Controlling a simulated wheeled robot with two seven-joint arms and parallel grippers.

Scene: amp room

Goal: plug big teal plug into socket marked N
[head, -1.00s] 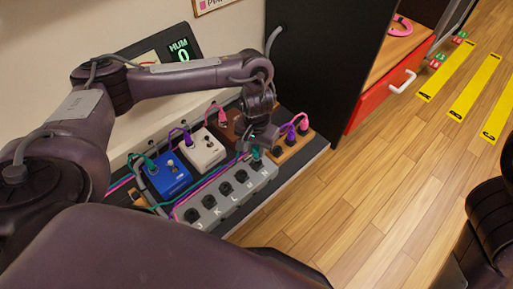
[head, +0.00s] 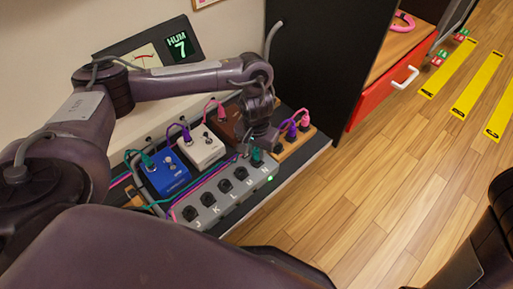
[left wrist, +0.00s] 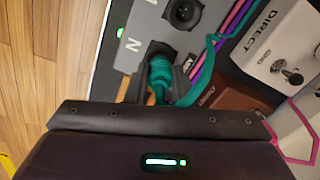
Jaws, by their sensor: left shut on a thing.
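The big teal plug (left wrist: 160,75) sits at the socket marked N in the left wrist view, with its teal cable curving away to the right. In the head view the teal plug (head: 257,157) is at the right end of the grey socket strip (head: 228,207). A green light (head: 270,178) glows beside N. My left gripper (head: 250,148) is shut on the plug; its fingers (left wrist: 150,88) lie on both sides of it. The plug's prongs are hidden. My right gripper is not in view; only part of the right arm shows at the right edge.
Blue (head: 167,174) and white (head: 201,148) pedals stand behind the strip, with a brown one beyond. Purple (head: 291,130) and pink (head: 305,121) plugs stand right of my left gripper. A black cabinet side (head: 310,70) rises behind. The wooden floor at right is open.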

